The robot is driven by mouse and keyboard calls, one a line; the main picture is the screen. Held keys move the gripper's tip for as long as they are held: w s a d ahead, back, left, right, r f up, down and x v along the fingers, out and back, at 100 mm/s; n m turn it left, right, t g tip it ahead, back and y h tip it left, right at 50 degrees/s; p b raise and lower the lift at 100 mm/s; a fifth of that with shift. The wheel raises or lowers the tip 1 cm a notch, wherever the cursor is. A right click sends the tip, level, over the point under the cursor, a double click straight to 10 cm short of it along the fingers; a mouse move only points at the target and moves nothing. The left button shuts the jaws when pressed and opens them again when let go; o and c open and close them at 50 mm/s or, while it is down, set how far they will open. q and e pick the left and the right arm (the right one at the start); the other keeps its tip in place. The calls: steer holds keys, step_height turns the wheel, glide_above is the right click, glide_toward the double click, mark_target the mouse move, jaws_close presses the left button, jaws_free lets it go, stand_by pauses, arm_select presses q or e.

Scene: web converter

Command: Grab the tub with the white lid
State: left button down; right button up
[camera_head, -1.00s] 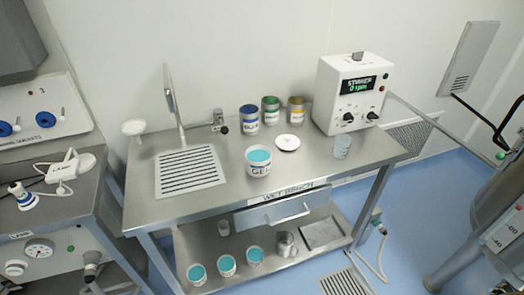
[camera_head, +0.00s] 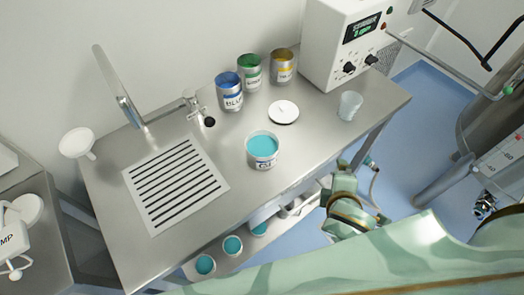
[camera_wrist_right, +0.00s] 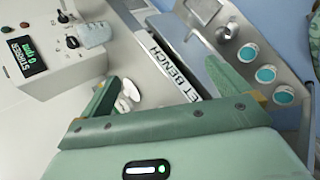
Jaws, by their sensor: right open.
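The white tub labelled GEL (camera_head: 262,152) stands upright on the steel bench, open at the top with teal contents showing. A round white lid (camera_head: 283,111) lies flat on the bench just behind it, apart from the tub. In the right wrist view, small white shapes beside the left finger are partly hidden, and I cannot tell which is which. My right gripper (camera_wrist_right: 168,88) is open and empty, its fingers spread towards the bench front. In the head view my right arm crosses the lower right, in front of the bench. My left gripper is not in view.
Blue, green and yellow-labelled cans (camera_head: 252,72) stand behind the lid. A stirrer box (camera_head: 350,45) and a clear beaker (camera_head: 349,106) are at the right. A tap (camera_head: 122,100) and drain grate (camera_head: 175,183) are at the left. More teal tubs (camera_wrist_right: 265,74) stand on the lower shelf.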

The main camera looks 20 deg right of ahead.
steer(key=w+a+n+t, duration=0.1)
steer(key=a+n+t, duration=0.1)
steer(key=a+n, duration=0.5)
steer(key=n+t+y, duration=0.3)
steer(key=n+t, duration=0.1)
steer(key=n, duration=1.1)
glide_toward(265, 164)
steer(key=x, duration=0.3)
steer(key=b+x, duration=0.1)
steer(key=x, duration=0.3)
steer(key=shift+w+a+f, duration=0.15)
steer(key=shift+a+f, duration=0.05)
steer(key=shift+f, duration=0.1)
steer(key=shift+g, duration=0.3)
steer(key=b+x, duration=0.1)
steer(key=x, duration=0.4)
steer(key=shift+w+d+f, duration=0.1)
steer(key=shift+w+d, duration=0.1)
steer(key=shift+w, duration=0.1)
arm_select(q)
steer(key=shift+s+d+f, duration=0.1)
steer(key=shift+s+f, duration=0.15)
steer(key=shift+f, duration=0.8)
arm_select(e)
steer(key=c, duration=1.1)
steer(key=shift+r, duration=0.2)
steer(key=shift+c, duration=0.2)
